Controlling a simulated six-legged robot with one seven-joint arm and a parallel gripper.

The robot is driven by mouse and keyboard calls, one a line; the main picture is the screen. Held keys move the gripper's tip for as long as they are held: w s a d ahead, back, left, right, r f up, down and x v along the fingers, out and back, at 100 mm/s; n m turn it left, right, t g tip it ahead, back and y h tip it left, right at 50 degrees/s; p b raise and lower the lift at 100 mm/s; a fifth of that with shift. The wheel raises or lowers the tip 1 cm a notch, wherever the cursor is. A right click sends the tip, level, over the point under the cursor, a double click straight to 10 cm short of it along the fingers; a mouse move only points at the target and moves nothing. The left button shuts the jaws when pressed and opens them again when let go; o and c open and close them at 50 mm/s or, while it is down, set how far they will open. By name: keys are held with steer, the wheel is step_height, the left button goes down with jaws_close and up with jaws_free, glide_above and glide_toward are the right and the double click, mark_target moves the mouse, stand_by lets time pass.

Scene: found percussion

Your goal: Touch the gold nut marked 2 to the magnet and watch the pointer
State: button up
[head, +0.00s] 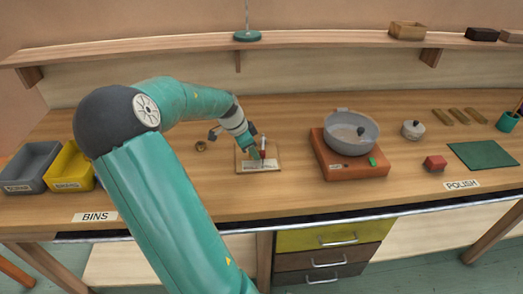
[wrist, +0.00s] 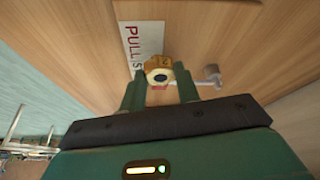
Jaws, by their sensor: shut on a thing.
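My gripper (head: 257,152) is low over a small wooden board (head: 243,166) on the bench. In the wrist view my gripper (wrist: 160,88) is shut on a gold nut (wrist: 157,66) with a dark round hole. A dark mark on the nut is too small to read surely. A red piece (wrist: 160,88), perhaps the magnet, shows just beside the nut; I cannot tell if they touch. A thin white rod with a grey end (wrist: 212,75), perhaps the pointer, lies to the right. A white label (wrist: 143,40) reads "PULL", the rest partly hidden.
Grey (head: 32,165) and yellow (head: 69,166) bins stand far left. A grey pan (head: 351,135) sits on an orange-brown base (head: 349,168) to the right. A shelf (head: 300,40) runs behind.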

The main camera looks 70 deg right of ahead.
steer(key=shift+s+d, duration=0.3)
steer(key=shift+s, duration=0.2)
stand_by(0.9)
steer(key=shift+w+a, duration=0.1)
steer(key=shift+w, duration=0.05)
steer(key=shift+w+a, duration=0.4)
steer(key=shift+w, duration=0.3)
steer(key=shift+w+a, duration=0.35)
steer(key=shift+w, duration=0.45)
stand_by(0.9)
steer(key=shift+w+a, duration=0.4)
steer(key=shift+w, duration=0.3)
steer(key=shift+w+a, duration=0.35)
steer(key=shift+w, duration=0.4)
steer(key=shift+w+a, duration=0.4)
steer(key=shift+w, duration=0.3)
step_height(320, 180, up, 8)
